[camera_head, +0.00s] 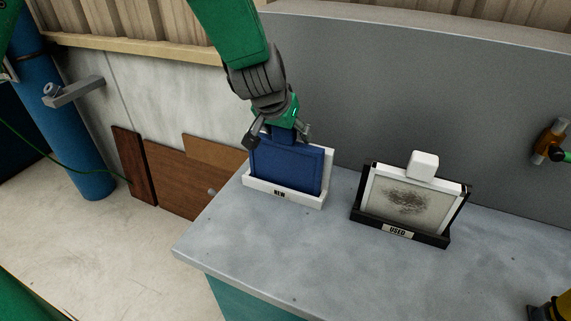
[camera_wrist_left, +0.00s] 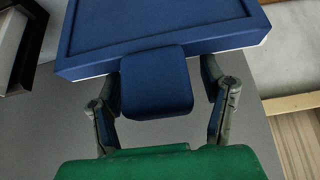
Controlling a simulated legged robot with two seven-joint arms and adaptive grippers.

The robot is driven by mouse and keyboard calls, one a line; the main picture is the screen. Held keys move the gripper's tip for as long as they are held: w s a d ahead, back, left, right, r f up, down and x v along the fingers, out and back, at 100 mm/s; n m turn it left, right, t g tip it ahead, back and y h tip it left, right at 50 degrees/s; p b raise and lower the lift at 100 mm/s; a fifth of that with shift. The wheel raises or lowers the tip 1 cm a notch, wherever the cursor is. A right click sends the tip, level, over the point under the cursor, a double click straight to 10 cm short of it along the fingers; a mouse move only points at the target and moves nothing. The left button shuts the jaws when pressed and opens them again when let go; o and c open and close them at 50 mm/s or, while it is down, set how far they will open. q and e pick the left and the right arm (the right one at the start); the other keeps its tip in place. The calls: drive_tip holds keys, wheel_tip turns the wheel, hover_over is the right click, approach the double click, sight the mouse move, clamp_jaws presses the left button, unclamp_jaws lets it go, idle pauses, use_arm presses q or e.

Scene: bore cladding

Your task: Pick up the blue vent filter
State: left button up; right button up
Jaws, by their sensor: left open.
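The blue vent filter (camera_head: 287,166) stands in the white holder marked NEW (camera_head: 283,195) at the bench's left end. It also shows in the left wrist view (camera_wrist_left: 165,25), with its blue grip tab (camera_wrist_left: 157,82) pointing toward my gripper. My left gripper (camera_head: 277,135) is directly above the filter, pointing down. In the left wrist view its open fingers (camera_wrist_left: 160,103) lie on either side of the tab, with a visible gap on the left; contact on the right side is hard to tell. My right gripper is not in view.
A dirty white-framed filter (camera_head: 405,196) with a white tab sits in the black holder marked USED (camera_head: 399,233) to the right. The grey bench (camera_head: 300,250) is clear in front. A grey wall panel (camera_head: 400,90) stands behind. Yellow-and-dark equipment (camera_head: 552,306) is at the lower right.

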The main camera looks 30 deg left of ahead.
use_arm(q)
drive_tip(key=shift+s, duration=0.1)
drive_tip(key=shift+r, duration=0.1)
drive_tip(key=c, duration=0.4)
clamp_jaws()
drive_tip(key=shift+r, duration=0.1)
